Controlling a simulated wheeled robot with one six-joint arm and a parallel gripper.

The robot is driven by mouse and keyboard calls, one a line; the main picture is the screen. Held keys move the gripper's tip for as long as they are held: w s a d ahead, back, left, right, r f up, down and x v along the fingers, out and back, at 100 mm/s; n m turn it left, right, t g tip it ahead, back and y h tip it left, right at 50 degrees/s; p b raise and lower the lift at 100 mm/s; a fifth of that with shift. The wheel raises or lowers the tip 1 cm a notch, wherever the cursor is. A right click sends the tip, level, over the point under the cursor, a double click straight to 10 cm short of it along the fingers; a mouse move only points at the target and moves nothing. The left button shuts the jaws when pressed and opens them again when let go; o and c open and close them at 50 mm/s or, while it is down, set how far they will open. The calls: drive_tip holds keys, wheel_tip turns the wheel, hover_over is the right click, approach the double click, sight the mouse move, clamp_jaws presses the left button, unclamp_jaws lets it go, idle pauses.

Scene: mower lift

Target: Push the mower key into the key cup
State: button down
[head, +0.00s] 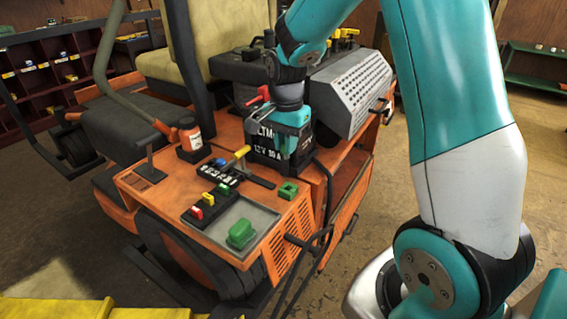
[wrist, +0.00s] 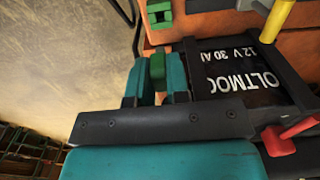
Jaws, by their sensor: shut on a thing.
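My gripper (head: 288,150) is shut on a green piece, which I take for the mower key (wrist: 157,68); it shows between the two teal fingers in the wrist view. In the head view the fingers hang in front of the black battery, and the key is hard to make out there. A small green square block with a dark recess, likely the key cup (head: 287,191), sits on the orange deck near its right edge. It also shows at the top of the wrist view (wrist: 159,13). The key is apart from it.
The black battery (head: 265,150) stands close by my gripper, with a red terminal piece (wrist: 288,138). On the orange deck are a grey tray (head: 268,219) holding a green block (head: 241,234), coloured switches (head: 208,199), a yellow-handled lever (head: 242,152) and an orange bottle (head: 190,137).

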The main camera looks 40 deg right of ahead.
drive_tip(key=shift+d+f+b, duration=0.15)
drive_tip(key=shift+f+b, duration=0.6)
drive_tip(key=shift+f, duration=0.2)
drive_tip(key=shift+d+f+b, duration=0.2)
drive_tip(key=shift+f+b, duration=0.6)
drive_tip(key=shift+f, duration=0.15)
drive_tip(key=shift+d+f+b, duration=0.15)
drive_tip(key=shift+f+b, duration=0.6)
drive_tip(key=shift+f, duration=0.2)
drive_tip(key=shift+f+b, duration=1.65)
drive_tip(key=shift+f, duration=0.2)
drive_tip(key=shift+a, duration=0.2)
drive_tip(key=shift+f+b, duration=0.65)
drive_tip(key=shift+f, duration=0.6)
drive_tip(key=c, duration=1)
unclamp_jaws()
